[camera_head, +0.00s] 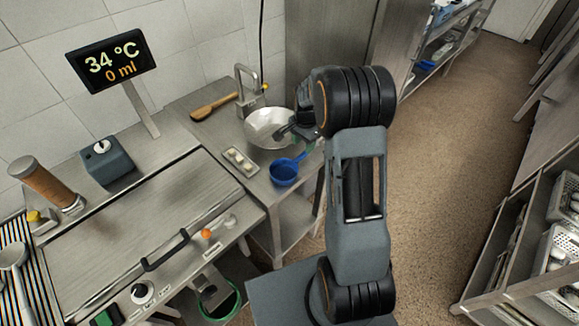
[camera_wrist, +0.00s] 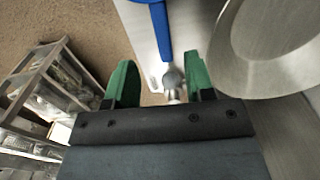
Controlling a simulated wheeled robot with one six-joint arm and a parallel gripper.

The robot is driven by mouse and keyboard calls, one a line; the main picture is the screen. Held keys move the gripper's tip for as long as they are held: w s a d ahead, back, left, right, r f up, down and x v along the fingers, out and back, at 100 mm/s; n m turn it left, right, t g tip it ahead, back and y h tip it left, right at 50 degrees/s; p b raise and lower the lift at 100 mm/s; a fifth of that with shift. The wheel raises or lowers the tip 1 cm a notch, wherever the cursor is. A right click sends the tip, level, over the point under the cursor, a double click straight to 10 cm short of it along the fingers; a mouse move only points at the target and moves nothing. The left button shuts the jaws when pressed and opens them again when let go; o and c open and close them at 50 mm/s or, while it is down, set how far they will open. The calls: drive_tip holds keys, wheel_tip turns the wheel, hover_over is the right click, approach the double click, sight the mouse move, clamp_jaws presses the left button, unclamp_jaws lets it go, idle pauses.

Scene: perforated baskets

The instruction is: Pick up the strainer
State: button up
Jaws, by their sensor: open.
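A blue round vessel with a straight handle (camera_head: 284,174) stands near the counter's front edge. It is the likeliest strainer, but I cannot make out any holes. Its blue handle (camera_wrist: 162,30) shows at the top of the wrist view, its end pointing toward the gap between my fingers. My gripper (camera_wrist: 162,82) has its green fingers spread apart, with no blue handle between them. In the head view my gripper (camera_head: 293,137) is above and beyond the blue vessel, beside a shiny metal bowl (camera_head: 264,128); my arm partly hides it.
The metal bowl also shows close to my right finger in the wrist view (camera_wrist: 275,55). A tap (camera_head: 246,82) rises behind it. A wooden spatula (camera_head: 214,106) and a small white tray (camera_head: 240,160) lie left. A metal utensil (camera_head: 13,256) lies far left.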

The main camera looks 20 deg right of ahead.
sight(302, 155)
drive_tip(key=shift+w+a+f+p, duration=0.1)
drive_tip(key=shift+f+p, duration=0.8)
drive_tip(key=shift+f, duration=2.65)
clamp_jaws()
drive_tip(key=shift+r, duration=0.1)
